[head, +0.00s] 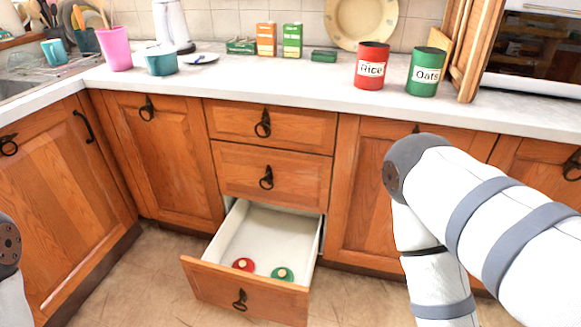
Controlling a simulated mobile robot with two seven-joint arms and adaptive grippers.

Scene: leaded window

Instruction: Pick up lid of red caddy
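The red caddy (371,66), labelled "Rice", stands upright on the worktop at the right. Its top looks open, with no lid on it. A red lid with a pale knob (243,265) lies in the open bottom drawer (262,222). A green lid with a pale knob (282,274) lies to its right in the same drawer. The green caddy (425,73), labelled "Oats", stands right of the red one. Parts of both my arms show at the left and right edges, but neither gripper is in view.
The bottom drawer sticks out over the floor (154,262) below two closed drawers. On the white worktop (290,82) stand a pink cup (115,48), a teal cup (160,62) and orange (266,39) and green cartons (292,40). My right arm covers part of the right cabinets.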

